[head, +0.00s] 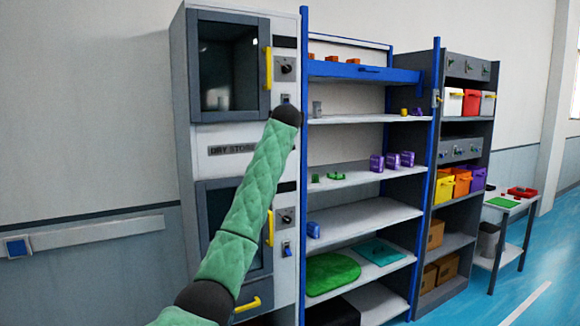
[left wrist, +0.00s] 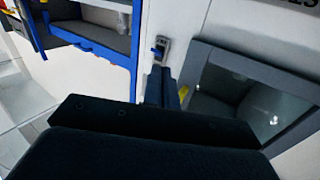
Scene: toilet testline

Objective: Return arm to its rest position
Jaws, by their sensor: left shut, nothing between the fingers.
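My left arm (head: 256,190), in a quilted green sleeve, rises from the bottom of the head view. Its black end joint (head: 287,115) overlaps the right side of the dry storage cabinet (head: 232,151). The left gripper's fingers are not discernible there. In the left wrist view the dark left gripper (left wrist: 166,84) is shut and empty. It points toward the cabinet front, near a switch with a blue knob (left wrist: 160,50); I cannot tell whether it touches anything. My right gripper is in neither view.
The cabinet's upper glass door (head: 229,68) has a yellow handle (head: 268,68) close to the arm and looks closed. A blue-framed shelf (head: 350,122) stands just right of the arm. Beyond it are a grey bin rack (head: 468,140) and a small table (head: 508,205). Blue floor is clear at right.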

